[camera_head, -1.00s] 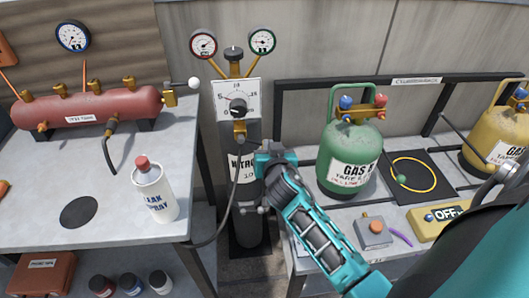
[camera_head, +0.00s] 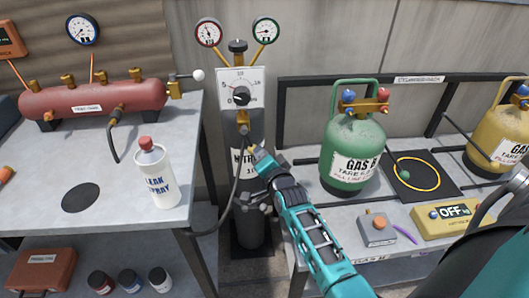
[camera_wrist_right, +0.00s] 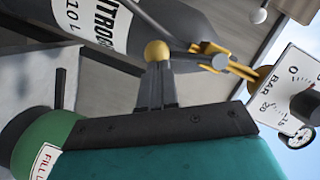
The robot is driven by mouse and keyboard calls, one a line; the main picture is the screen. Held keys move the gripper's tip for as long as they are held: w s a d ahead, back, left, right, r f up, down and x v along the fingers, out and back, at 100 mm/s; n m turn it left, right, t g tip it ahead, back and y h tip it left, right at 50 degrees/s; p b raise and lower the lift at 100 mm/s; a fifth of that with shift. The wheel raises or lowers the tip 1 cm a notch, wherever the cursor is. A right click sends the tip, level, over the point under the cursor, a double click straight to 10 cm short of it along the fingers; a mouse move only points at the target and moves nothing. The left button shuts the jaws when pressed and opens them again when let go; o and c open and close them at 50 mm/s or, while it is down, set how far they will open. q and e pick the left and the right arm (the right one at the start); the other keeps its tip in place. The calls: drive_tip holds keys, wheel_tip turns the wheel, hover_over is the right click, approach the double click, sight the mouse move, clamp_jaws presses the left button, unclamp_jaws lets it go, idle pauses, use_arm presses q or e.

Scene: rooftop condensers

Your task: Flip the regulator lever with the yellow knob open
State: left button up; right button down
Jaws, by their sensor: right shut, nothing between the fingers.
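The nitrogen cylinder (camera_head: 250,222) stands upright between the two benches, with a regulator panel and dial (camera_head: 240,88) on top. The lever's small yellow knob (camera_head: 252,149) shows just below the brass regulator fitting, at my right gripper's tip. In the right wrist view the round yellow knob (camera_wrist_right: 157,49) lies right at the fingertips; whether they touch it I cannot tell. My right gripper (camera_head: 257,158) is shut and empty, in front of the cylinder label. The lever's arm is mostly hidden behind the gripper. My left gripper is not in view.
A red tank (camera_head: 95,98) with a white-knobbed lever (camera_head: 197,75) and a spray bottle (camera_head: 156,175) stand on the left bench. A green gas cylinder (camera_head: 350,140) stands on the right bench, close to my right arm. A hose hangs left of the nitrogen cylinder.

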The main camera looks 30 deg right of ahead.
use_arm(q)
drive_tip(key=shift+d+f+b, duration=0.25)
drive_tip(key=shift+b, duration=0.2)
use_arm(e)
drive_tip(key=shift+w+a+f+m+t, duration=0.1)
drive_tip(key=shift+w+a+m+t, duration=0.15)
drive_tip(key=shift+m, duration=0.35)
drive_tip(key=shift+w+a+f+m+t, duration=0.15)
drive_tip(key=shift+a+m, duration=0.2)
drive_tip(key=shift+m, duration=0.25)
drive_tip(key=shift+r, duration=0.1)
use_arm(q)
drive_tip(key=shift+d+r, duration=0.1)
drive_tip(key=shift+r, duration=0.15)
use_arm(e)
drive_tip(key=shift+r, duration=0.15)
